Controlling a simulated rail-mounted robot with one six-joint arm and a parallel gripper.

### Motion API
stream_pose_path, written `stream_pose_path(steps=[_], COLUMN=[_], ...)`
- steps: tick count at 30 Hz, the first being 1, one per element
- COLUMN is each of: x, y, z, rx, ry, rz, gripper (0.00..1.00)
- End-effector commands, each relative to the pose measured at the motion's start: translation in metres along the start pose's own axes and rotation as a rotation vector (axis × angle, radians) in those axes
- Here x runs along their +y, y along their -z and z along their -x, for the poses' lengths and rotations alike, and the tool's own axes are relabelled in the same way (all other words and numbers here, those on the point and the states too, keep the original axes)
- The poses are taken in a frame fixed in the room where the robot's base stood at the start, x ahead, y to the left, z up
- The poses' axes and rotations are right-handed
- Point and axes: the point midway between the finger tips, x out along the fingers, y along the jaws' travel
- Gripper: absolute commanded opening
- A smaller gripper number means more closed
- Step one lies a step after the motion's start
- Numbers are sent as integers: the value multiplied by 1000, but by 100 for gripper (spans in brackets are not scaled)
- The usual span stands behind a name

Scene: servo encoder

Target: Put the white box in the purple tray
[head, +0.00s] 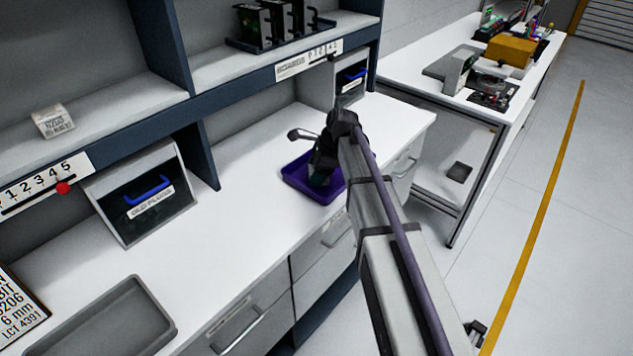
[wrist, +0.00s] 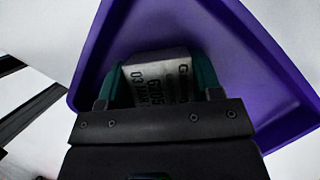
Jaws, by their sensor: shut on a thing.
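The purple tray (head: 297,178) sits on the white worktop; its wall and floor also show in the wrist view (wrist: 232,35). My gripper (head: 321,176) is at the tray, hiding part of it in the head view. In the wrist view my gripper (wrist: 160,82) has its teal fingers shut on a white box (wrist: 158,80) with dark printed text. The held box is within the tray's outline there; whether it touches the tray floor cannot be told. The gripper body hides the box's near end.
Another small white printed box (head: 53,121) lies on the left shelf. A grey bin (head: 150,195) with a blue handle and a grey tray (head: 122,322) stand left on the worktop. Shelf uprights rise behind. The worktop left of the purple tray is clear.

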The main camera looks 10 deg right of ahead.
Motion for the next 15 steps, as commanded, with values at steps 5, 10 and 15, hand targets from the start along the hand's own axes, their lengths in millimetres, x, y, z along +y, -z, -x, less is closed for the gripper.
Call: stream_pose_path(steps=[5, 10, 15], x=[0, 0, 0], y=[0, 2, 1], z=[1, -4, -2], rx=[0, 0, 0], ry=[0, 0, 0], rz=[0, 0, 0], gripper=[33, 33, 76])
